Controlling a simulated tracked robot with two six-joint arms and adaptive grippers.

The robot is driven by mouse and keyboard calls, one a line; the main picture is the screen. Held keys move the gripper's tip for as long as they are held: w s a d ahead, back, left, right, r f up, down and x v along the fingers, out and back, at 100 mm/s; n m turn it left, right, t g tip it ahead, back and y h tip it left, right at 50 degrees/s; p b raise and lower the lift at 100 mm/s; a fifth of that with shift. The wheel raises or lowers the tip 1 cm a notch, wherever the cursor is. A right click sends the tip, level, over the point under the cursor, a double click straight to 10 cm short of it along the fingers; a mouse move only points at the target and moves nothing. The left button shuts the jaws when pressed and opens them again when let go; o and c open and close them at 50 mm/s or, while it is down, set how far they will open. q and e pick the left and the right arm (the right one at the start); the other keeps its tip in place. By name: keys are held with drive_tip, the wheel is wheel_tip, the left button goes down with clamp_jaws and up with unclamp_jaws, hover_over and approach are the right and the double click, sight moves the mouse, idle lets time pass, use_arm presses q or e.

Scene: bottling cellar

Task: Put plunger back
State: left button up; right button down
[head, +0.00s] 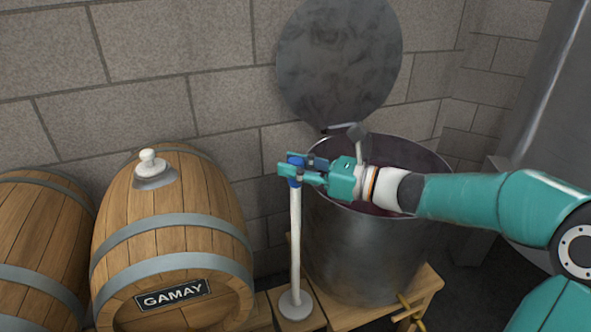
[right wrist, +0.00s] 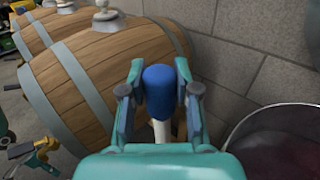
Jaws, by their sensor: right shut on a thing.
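The plunger is a white rod (head: 295,245) with a blue grip (head: 295,170) at the top and a round grey-white disc (head: 295,305) at the foot. It stands upright in front of the left side of the metal vat. My right gripper (head: 294,171) is shut on the blue grip, which also shows between the fingers in the right wrist view (right wrist: 160,92). The disc is at a wooden surface (head: 315,318); I cannot tell whether it touches. My left gripper is not in view.
The open metal vat (head: 355,255) holds dark red contents; its round lid (head: 340,60) is raised against the brick wall. A barrel labelled GAMAY (head: 170,245) with a white bung (head: 150,162) lies left of the plunger. Another barrel (head: 40,240) lies farther left.

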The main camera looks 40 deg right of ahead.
idle(0.3)
drive_tip(key=c, duration=0.8)
unclamp_jaws()
drive_tip(key=shift+f, duration=0.1)
drive_tip(key=shift+c, duration=0.2)
drive_tip(key=shift+s, duration=0.1)
